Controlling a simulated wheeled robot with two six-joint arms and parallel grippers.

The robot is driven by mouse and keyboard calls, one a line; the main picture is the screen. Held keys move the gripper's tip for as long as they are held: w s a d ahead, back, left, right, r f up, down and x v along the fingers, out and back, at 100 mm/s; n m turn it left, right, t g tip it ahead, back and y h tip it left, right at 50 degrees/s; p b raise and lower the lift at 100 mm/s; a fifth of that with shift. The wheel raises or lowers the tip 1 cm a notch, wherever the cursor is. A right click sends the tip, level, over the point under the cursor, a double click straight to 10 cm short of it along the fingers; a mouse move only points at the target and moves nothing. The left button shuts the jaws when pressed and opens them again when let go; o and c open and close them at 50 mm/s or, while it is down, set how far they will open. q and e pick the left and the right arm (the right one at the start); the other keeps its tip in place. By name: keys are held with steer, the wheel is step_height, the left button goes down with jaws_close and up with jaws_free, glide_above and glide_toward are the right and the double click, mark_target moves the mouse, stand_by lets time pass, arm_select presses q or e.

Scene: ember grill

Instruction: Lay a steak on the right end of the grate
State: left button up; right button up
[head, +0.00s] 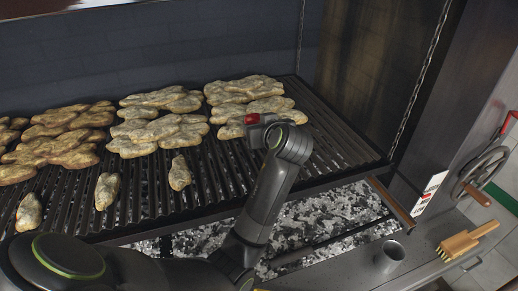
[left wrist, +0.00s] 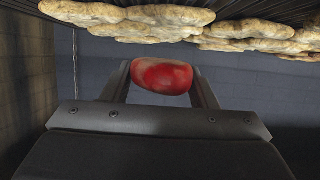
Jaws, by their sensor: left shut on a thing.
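The red raw steak (head: 252,119) shows as a small patch in the head view, mostly hidden by my left gripper. In the left wrist view the steak (left wrist: 161,76) sits between the two fingers, red with paler edges. My left gripper (left wrist: 162,80) is shut on it. In the head view my left gripper (head: 256,124) is over the right part of the grate (head: 335,140), near the rightmost pale pieces. I cannot tell exactly how high the steak is above the bars. The right end of the grate is bare. My right gripper is not in view.
Several pale flat pieces (head: 155,135) cover the grate's left and middle. Small ones (head: 107,190) lie along its front. Grey ash and coals (head: 340,215) lie below. A chain (head: 418,85) hangs at right. A wooden brush (head: 458,245) and a handwheel (head: 485,172) are further right.

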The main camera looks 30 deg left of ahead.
arm_select(q)
steer(key=p, duration=0.1)
glide_above(261, 162)
steer(key=f, duration=0.4)
steer(key=shift+s+d+f, duration=0.2)
steer(key=shift+f, duration=0.15)
steer(key=f, duration=0.1)
steer(key=f+p, duration=0.1)
steer(key=f, duration=0.1)
steer(key=shift+w+a+f, duration=0.2)
steer(key=shift+f, duration=0.4)
steer(key=shift+s, duration=0.1)
steer(key=shift+f, duration=0.15)
steer(key=o, duration=1)
steer(key=shift+c, duration=0.2)
steer(key=shift+o, duration=0.4)
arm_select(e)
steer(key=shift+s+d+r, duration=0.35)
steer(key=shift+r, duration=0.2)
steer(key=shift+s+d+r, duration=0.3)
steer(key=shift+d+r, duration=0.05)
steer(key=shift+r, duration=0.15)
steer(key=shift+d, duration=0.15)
arm_select(q)
steer(key=shift+r, duration=0.2)
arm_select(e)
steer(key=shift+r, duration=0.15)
